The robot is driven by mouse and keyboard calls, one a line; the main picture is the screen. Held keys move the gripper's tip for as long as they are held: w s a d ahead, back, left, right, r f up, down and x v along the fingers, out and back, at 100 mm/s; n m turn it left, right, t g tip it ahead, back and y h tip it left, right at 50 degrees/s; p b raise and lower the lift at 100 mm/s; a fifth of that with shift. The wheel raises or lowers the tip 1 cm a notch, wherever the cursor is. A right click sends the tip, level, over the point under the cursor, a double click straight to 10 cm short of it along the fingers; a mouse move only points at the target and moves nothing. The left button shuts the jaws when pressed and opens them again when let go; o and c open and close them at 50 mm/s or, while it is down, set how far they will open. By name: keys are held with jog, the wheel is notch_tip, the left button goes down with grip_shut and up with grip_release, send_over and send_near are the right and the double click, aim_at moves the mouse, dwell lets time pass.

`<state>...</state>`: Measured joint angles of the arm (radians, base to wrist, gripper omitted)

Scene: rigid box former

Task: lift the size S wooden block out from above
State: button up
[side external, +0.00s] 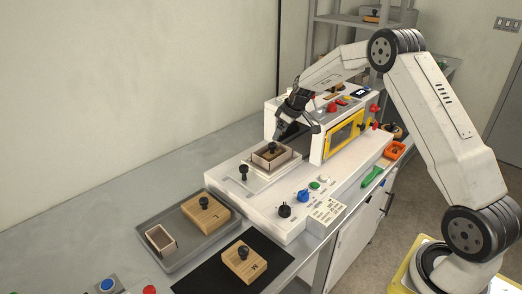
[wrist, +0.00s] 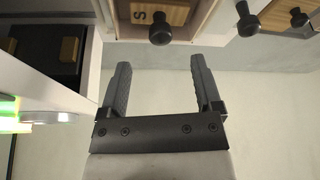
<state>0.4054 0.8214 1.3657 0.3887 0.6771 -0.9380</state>
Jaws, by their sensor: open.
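The size S wooden block (wrist: 176,13) carries an "S" mark and a black knob (wrist: 160,30). It sits inside a thin-walled wooden box (side external: 263,162) on the machine's pale bed; in the side view its black knob (side external: 272,147) stands up above the box rim. My gripper (side external: 295,127) is above and just behind the box, close to the machine's upright housing. In the wrist view my gripper (wrist: 160,66) has its fingers spread with nothing between them, and the block lies beyond the fingertips, at the top edge.
A knobbed block (side external: 206,214) and an empty open box (side external: 160,239) lie in a grey tray (side external: 181,262). An M block (side external: 244,263) lies on a black mat (side external: 198,284). The machine housing (side external: 312,146) stands close right of the box; a black knob (side external: 243,171) stands left.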

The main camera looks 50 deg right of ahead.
aim_at(274, 143)
jog(key=shift+x, duration=1.3)
jog(key=shift+x, duration=2.6)
grip_shut()
